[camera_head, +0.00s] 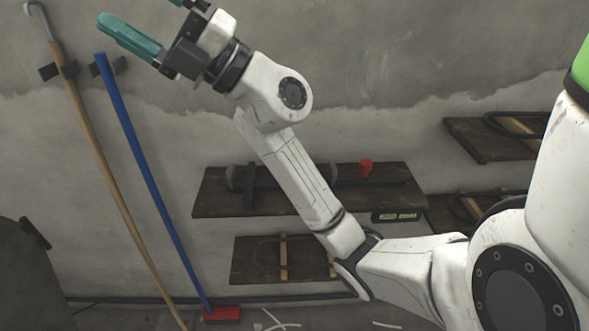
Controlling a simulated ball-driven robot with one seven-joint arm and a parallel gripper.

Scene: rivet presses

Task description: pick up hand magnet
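My gripper (150,32) is at the upper left in the head view, raised in front of the wall. One teal finger shows fully. The second is cut off by the top edge, with a gap between them, so the gripper looks open. Nothing shows between the visible parts. A small red object (366,168) stands on the upper wooden wall shelf (215,205), behind and right of my forearm. It may be the hand magnet, but it is too small to be sure. My gripper is far from it, up and to the left.
A wooden cane (108,195) and a blue pole (150,180) with a red foot (222,313) lean on the wall at left. A lower shelf (250,270) holds frame-like tools. More shelves (470,140) are at right. A dark cabinet (25,280) stands at lower left.

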